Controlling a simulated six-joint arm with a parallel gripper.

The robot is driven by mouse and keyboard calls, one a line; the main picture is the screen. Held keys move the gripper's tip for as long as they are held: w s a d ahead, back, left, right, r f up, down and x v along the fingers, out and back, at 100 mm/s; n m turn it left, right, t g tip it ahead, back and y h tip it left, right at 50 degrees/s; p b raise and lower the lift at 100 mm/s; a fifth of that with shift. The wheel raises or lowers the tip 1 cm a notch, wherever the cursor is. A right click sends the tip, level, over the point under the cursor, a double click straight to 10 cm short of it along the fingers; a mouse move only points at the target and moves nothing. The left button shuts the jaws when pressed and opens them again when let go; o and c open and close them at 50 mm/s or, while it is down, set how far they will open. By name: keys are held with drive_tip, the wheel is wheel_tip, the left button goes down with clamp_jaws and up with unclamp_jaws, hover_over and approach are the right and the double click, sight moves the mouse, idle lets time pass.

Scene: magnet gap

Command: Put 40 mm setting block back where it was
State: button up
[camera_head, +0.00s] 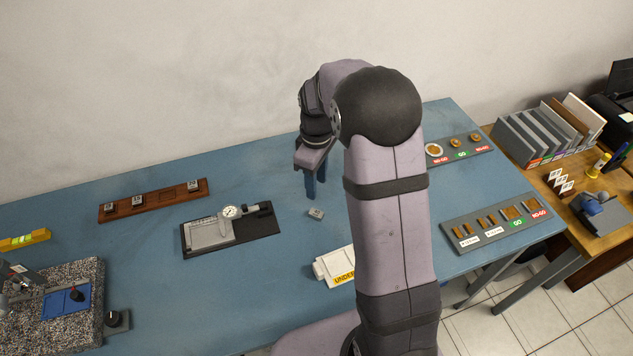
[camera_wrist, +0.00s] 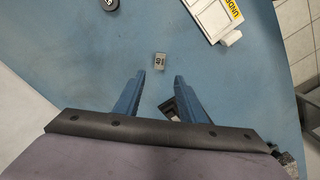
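A small grey block (camera_head: 316,214) with a dark label lies alone on the blue table. It also shows in the wrist view (camera_wrist: 160,60), where its label seems to read 40. A brown wooden rack (camera_head: 166,195) at the left back holds three similar blocks, with a wider bare stretch between the middle and right ones. My gripper (camera_head: 315,195) points down over the table just behind the loose block. In the wrist view its blue fingers (camera_wrist: 160,76) are apart with nothing between them, and the block lies just beyond the fingertips.
A white box with a yellow label (camera_head: 333,266) is in front, partly hidden by my arm. Sample boards (camera_head: 497,222) stand at right. A granite plate (camera_head: 75,320) is at left.

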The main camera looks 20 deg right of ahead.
drive_tip(key=s+a+r+m, duration=0.1)
drive_tip(key=s+m, duration=0.3)
drive_tip(key=s, duration=0.6)
drive_tip(key=s+a+r+m, duration=0.1)
drive_tip(key=s+a+m, duration=0.2)
drive_tip(key=s, duration=0.8)
drive_tip(key=shift+m, duration=1)
